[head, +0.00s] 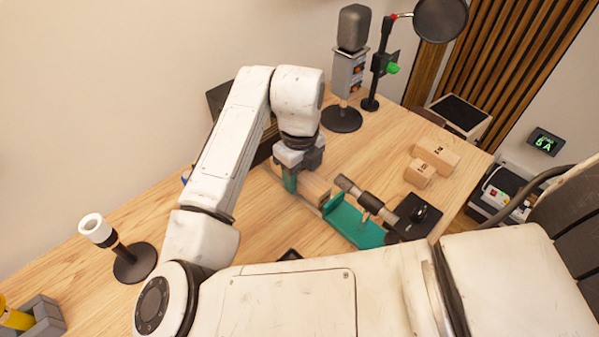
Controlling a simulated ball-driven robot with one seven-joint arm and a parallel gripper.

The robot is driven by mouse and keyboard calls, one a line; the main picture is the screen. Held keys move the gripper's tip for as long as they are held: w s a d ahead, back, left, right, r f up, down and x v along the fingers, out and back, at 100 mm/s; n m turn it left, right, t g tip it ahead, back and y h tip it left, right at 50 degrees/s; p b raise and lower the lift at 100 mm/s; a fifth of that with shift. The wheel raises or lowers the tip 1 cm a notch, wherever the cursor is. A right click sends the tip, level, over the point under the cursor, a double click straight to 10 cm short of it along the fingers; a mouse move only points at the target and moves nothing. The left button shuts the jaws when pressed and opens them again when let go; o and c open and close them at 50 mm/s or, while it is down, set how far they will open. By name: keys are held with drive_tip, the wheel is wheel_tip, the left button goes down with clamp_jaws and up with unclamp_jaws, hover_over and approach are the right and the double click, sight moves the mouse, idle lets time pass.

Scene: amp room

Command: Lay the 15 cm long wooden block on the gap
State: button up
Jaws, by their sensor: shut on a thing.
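My gripper (303,172) points down over the middle of the table, beside the teal fixture. It is shut on a light wooden block (315,189), which is partly hidden by the gripper. A teal piece (290,180) shows right at the gripper's left side; I cannot tell whether it belongs to the gripper or to a support. The teal fixture (345,222) lies just right of and in front of the block, with a grey cylinder above it. The gap itself cannot be made out, and I cannot tell whether the block touches anything below.
Two wooden blocks with dark marks, a longer one (437,154) and a shorter one (420,174), lie at the right. A black device (418,212) stands beside the fixture. A microphone-like stand (342,119) is at the back, a white-topped stand (133,262) at left.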

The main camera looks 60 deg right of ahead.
drive_tip(key=o, duration=1.2)
drive_tip(key=shift+o, duration=0.2)
wheel_tip(320, 180, up, 11)
drive_tip(key=shift+f, duration=0.1)
